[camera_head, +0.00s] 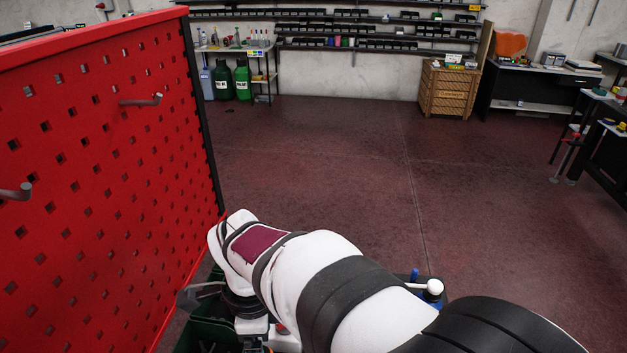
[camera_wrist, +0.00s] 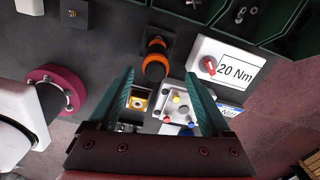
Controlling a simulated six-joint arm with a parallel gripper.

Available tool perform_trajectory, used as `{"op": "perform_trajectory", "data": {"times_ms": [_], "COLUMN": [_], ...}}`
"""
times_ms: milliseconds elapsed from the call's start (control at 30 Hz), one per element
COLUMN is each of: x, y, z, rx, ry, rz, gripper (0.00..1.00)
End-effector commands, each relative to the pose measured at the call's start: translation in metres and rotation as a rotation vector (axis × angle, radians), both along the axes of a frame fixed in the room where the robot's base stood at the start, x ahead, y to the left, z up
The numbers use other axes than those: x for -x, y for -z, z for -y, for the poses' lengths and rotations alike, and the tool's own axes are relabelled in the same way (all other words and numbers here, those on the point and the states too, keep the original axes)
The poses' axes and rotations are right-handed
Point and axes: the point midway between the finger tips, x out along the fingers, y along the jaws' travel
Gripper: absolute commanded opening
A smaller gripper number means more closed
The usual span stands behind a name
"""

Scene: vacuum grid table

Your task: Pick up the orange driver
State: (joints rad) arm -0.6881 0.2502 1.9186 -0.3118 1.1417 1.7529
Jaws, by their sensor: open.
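The orange driver (camera_wrist: 155,68) shows in the wrist view as a black and orange round-bodied thing on the dark table top, just beyond the fingertips and near the middle. I cannot make out its full length or whether it is upright. My gripper (camera_wrist: 160,76) has its two teal fingers spread wide apart, with nothing held between them. The driver lies ahead of the gap, a little left of its middle.
A white block labelled 20 Nm (camera_wrist: 208,62) with a red knob stands right of the driver. Small fixtures (camera_wrist: 180,103) lie between the fingers. Dark green bins (camera_wrist: 282,38) are at the upper right. A magenta ring (camera_wrist: 52,82) is at left. A red pegboard (camera_head: 100,190) with hooks rises at left.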

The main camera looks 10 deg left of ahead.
Motion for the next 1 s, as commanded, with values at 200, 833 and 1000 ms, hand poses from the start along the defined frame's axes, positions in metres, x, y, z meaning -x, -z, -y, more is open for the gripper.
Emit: {"op": "perform_trajectory", "data": {"times_ms": [200, 833, 1000], "x": [0.006, 0.006, 0.006], "y": [0.034, 0.062, 0.062], "z": [0.000, -0.001, -0.001], "rx": [0.002, -0.003, -0.003], "ry": [0.000, 0.000, 0.000], "rz": [-0.004, 0.000, 0.000], "gripper": [0.83, 0.41, 0.11]}}
